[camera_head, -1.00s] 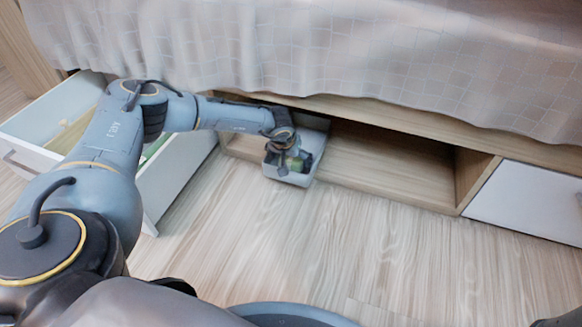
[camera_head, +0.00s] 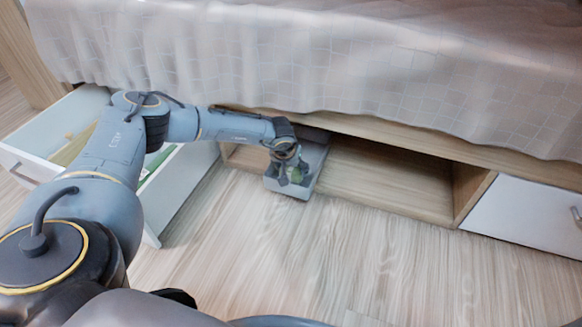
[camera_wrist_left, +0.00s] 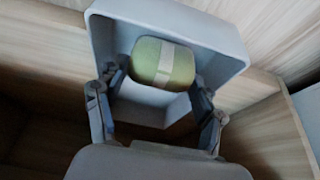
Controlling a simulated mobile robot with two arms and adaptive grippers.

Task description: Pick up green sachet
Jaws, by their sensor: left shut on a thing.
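The green sachet (camera_wrist_left: 162,63), a rounded green pack with a pale band around it, is in a grey open box (camera_wrist_left: 209,27). In the head view it is a small green patch (camera_head: 297,175) between the fingers, partly hidden. My left gripper (camera_head: 293,177) reaches down into the box and is shut on the sachet. The left wrist view shows one finger on each side of it (camera_wrist_left: 160,85). My right gripper is out of view.
The grey box (camera_head: 313,162) stands at the front of an open wooden compartment (camera_head: 390,175) under the bed. An open white drawer (camera_head: 178,190) is at left, and a closed white drawer front (camera_head: 528,213) at right. The floor (camera_head: 330,250) in front is clear.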

